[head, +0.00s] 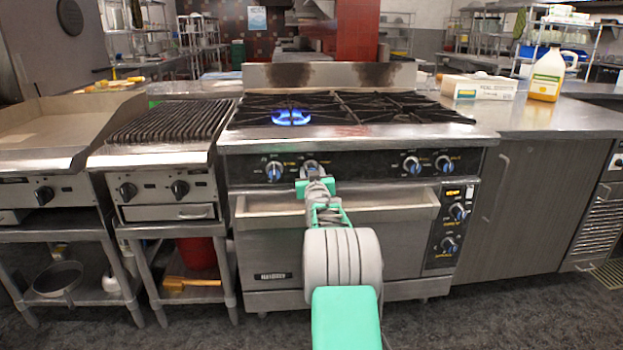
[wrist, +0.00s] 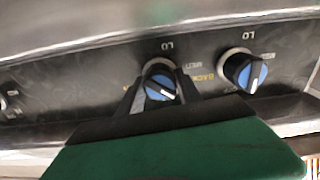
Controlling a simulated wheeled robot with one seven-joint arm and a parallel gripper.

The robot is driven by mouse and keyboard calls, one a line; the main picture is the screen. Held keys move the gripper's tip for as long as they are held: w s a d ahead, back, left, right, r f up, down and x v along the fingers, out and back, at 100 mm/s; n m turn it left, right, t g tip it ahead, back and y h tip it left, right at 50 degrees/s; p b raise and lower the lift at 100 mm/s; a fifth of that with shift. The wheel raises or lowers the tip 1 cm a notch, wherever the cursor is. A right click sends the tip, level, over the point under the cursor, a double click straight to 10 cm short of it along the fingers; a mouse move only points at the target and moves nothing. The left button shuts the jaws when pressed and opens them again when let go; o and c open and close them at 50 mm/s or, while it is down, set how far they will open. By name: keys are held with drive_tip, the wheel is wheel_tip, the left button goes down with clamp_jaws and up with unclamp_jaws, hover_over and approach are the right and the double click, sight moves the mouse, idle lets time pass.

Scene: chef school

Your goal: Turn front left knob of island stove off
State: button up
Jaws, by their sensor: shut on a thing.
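The island stove (head: 330,138) stands ahead of me, with a blue flame (head: 291,117) burning on a left burner. Its front panel carries two knobs on the left and two on the right. My gripper (head: 312,173) is at the second knob from the left (head: 311,164). In the wrist view, the fingers are shut around this black knob with a blue face (wrist: 161,82), whose white pointer line is tilted. The leftmost knob (head: 275,171) is free; a similar free knob shows right of the gripper in the wrist view (wrist: 245,71).
The oven handle ledge (head: 265,206) juts out below the knobs, under my arm. A charbroiler (head: 165,140) and a griddle (head: 60,125) stand to the left. A counter (head: 540,115) with a yellow jug (head: 546,78) and a white box (head: 478,87) is to the right.

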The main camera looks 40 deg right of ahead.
drive_tip(key=m+b, duration=0.1)
drive_tip(key=m, duration=0.4)
drive_tip(key=shift+b, duration=0.4)
drive_tip(key=shift+r+m+b, duration=0.1)
drive_tip(key=shift+m+b, duration=0.35)
drive_tip(key=shift+m, duration=1.95)
drive_tip(key=o, duration=1.4)
drive_tip(key=shift+c, duration=0.2)
drive_tip(key=p+v, duration=0.1)
drive_tip(key=v, duration=0.6)
drive_tip(key=shift+s+a, duration=0.2)
drive_tip(key=shift+s, duration=0.15)
drive_tip(key=shift+p, duration=0.3)
